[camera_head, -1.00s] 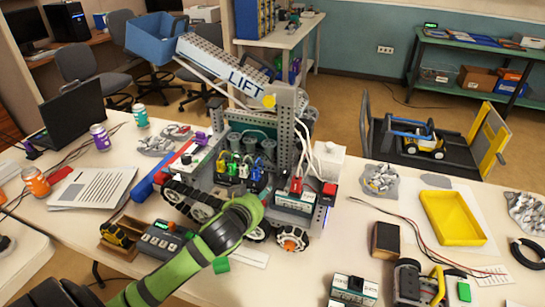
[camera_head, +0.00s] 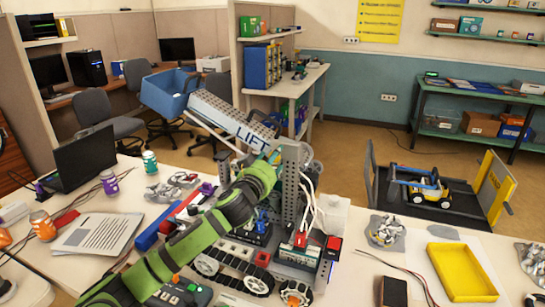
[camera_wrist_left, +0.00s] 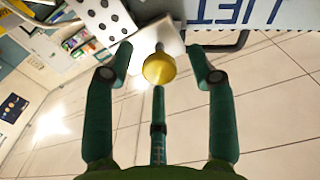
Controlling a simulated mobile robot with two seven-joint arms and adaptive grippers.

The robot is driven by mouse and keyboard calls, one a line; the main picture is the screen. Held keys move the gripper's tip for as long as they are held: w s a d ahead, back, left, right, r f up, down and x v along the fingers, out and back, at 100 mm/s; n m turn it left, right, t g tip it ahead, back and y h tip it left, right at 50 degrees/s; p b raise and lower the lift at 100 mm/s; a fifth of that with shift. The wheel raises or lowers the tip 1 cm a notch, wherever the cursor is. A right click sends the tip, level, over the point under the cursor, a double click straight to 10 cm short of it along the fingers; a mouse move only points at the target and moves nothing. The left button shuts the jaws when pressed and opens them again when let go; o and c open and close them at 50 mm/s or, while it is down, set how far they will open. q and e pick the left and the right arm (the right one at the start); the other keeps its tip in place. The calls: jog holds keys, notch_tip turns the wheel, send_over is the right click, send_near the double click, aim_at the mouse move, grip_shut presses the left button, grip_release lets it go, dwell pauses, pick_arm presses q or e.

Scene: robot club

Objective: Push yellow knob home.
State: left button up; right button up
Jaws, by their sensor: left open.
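The yellow knob (camera_wrist_left: 159,68) shows in the left wrist view as a round yellow ball on a short grey stem, with a pale block behind it. My left gripper (camera_wrist_left: 159,50) is open, with one green finger on each side of the knob and gaps between. A further dark green part lies below the knob. In the head view my left gripper (camera_head: 268,160) is at the top of the robot's grey upright (camera_head: 291,185), beside the white arm marked LIFT (camera_head: 232,123). The knob is not clear there behind the gripper. My right gripper is not in view.
The built robot stands on a pale table with wires, wheels and electronics below my left arm. A blue bin (camera_head: 168,92) sits at the far end of the LIFT arm. A yellow tray (camera_head: 462,272), a black laptop (camera_head: 85,162) and several cans are around it.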

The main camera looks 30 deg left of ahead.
pick_arm(q)
jog(key=shift+w, duration=0.15)
grip_shut()
jog(key=shift+x, duration=1.2)
jog(key=shift+a+r, duration=0.1)
jog(key=shift+r, duration=0.1)
grip_release()
jog(key=shift+w+f, duration=0.2)
jog(key=v, duration=1.2)
